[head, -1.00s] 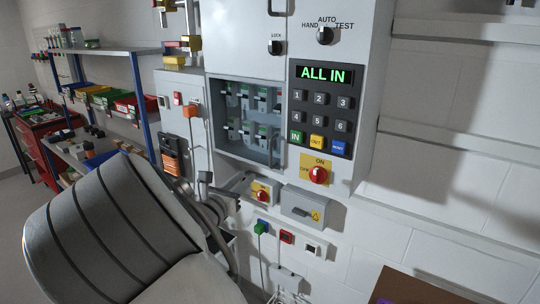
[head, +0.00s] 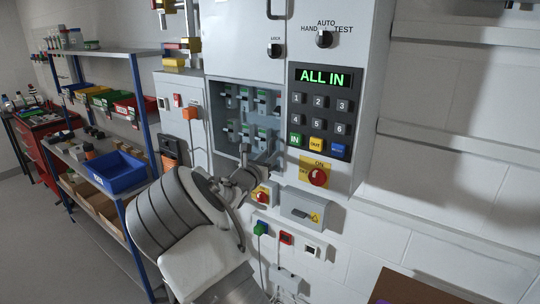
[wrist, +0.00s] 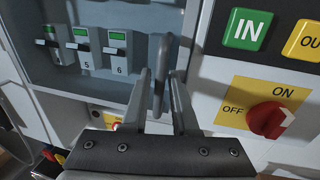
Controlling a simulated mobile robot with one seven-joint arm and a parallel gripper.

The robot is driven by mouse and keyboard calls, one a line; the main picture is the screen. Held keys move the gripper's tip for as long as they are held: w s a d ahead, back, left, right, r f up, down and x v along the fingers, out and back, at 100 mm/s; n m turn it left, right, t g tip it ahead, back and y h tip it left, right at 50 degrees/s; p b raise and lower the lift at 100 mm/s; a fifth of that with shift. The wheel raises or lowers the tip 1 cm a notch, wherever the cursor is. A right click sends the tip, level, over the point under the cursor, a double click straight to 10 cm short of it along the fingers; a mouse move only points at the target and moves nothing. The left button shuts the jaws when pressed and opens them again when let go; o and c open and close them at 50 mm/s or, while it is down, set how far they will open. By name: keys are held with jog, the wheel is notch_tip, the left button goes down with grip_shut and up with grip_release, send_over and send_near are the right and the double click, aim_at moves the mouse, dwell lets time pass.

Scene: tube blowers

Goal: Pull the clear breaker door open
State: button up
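The clear breaker door (head: 232,146) covers the recess in the grey cabinet, with green-marked breakers (head: 246,98) seen through it. It looks shut. In the wrist view its grey upright handle (wrist: 160,62) stands at the right side of the breaker window. My gripper (wrist: 158,80) is at the handle, one finger on each side of it. The fingers look apart, with narrow gaps beside the handle, so I see no firm grip. In the head view my gripper (head: 268,166) is at the door's lower right corner, and the wrist hides part of that area.
Right of the door is a keypad panel (head: 320,110) reading "ALL IN". Below are a red ON/OFF knob (head: 317,177), which is close right of my fingers in the wrist view (wrist: 268,119), and a grey box (head: 307,207). Shelves (head: 110,140) stand left.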

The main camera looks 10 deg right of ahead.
jog(key=shift+w+d, duration=0.1)
jog(key=shift+w, duration=0.05)
jog(key=shift+c, duration=0.3)
grip_shut()
dwell(1.1)
